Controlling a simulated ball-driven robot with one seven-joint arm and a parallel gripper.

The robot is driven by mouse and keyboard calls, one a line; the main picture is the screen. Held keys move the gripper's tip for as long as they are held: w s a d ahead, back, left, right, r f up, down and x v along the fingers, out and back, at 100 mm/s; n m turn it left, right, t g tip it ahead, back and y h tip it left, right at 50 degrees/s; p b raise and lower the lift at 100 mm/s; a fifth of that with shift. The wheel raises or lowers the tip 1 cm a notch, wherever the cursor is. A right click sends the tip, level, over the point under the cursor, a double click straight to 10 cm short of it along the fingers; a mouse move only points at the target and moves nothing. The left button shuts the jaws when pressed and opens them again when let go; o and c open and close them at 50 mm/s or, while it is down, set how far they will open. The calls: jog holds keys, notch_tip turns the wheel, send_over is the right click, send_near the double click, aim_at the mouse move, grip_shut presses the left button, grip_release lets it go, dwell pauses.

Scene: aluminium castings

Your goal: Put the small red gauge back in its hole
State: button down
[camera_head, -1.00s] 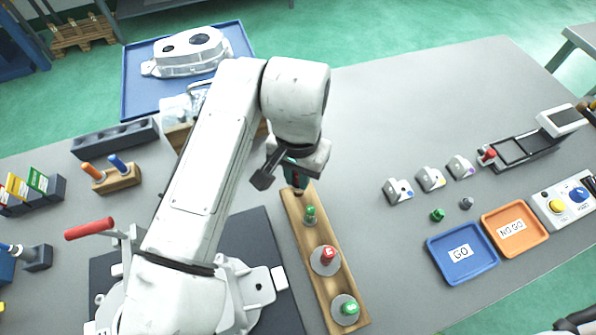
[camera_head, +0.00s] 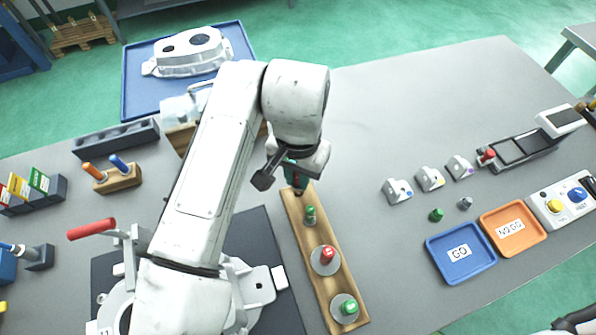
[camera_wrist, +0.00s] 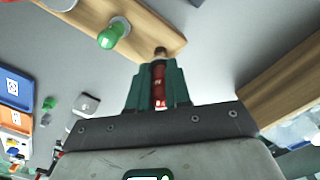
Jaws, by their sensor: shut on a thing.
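The small red gauge (camera_wrist: 158,86) is upright between the green fingers of my gripper (camera_wrist: 160,78) in the wrist view. My gripper (camera_head: 297,182) is shut on it over the far end of the wooden gauge board (camera_head: 292,218). The gauge's dark lower tip is at that end of the board; I cannot tell whether it is inside the hole. In the head view my wrist hides most of the gauge. The small green gauge (camera_head: 310,213) stands beside it on the board, also seen in the wrist view (camera_wrist: 112,36).
A larger red gauge (camera_head: 327,255) and a larger green gauge (camera_head: 348,307) stand on the board. A blue GO tray (camera_head: 447,277) and an orange NO GO tray (camera_head: 541,240) lie at right. The table between is clear.

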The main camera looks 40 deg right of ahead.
aim_at(298, 185)
jog(key=shift+f+b, duration=1.4)
jog(key=shift+f, duration=0.65)
jog(key=c, duration=1)
grip_release()
jog(key=shift+r, duration=0.1)
notch_tip(298, 185, up, 11)
jog(key=shift+f, duration=0.2)
